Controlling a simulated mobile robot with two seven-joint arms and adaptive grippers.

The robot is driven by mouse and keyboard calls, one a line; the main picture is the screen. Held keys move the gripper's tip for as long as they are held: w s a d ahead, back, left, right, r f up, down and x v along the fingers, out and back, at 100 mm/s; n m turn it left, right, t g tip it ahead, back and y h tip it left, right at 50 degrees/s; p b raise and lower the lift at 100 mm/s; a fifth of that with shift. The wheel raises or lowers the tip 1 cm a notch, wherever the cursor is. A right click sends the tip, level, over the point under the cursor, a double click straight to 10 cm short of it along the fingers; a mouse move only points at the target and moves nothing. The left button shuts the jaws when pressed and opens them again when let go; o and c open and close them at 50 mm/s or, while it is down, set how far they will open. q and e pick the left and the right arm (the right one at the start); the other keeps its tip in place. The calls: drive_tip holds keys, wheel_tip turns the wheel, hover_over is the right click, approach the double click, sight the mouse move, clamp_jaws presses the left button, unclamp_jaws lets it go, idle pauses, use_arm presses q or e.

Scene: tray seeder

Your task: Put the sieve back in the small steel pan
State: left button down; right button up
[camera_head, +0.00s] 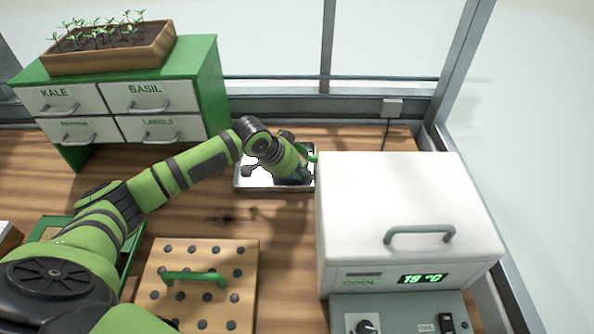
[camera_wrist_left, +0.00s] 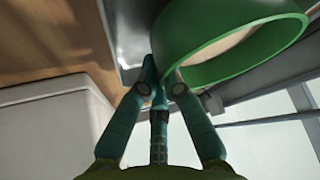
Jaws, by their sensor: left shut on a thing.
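The small steel pan (camera_head: 252,187) stands on the wooden bench at the back, left of the white cooler. My left gripper (camera_head: 294,177) is over the pan's right part in the head view and hides some of its inside. In the left wrist view my left gripper (camera_wrist_left: 160,88) is shut on the green sieve (camera_wrist_left: 225,62), whose round rim and pale inside show beyond the fingertips. A grey metal surface, which looks like the pan (camera_wrist_left: 124,40), shows beside the sieve. I cannot tell whether the sieve touches the pan. My right gripper is not in view.
The white cooler (camera_head: 405,195) stands close to the right of the pan. A green drawer cabinet (camera_head: 215,85) with a seedling box on top is at the back left. A holed wooden board (camera_head: 245,290) with a green handle lies in front.

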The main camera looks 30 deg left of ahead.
use_arm(q)
drive_tip(key=shift+f, duration=0.2)
drive_tip(key=c, duration=1.3)
unclamp_jaws()
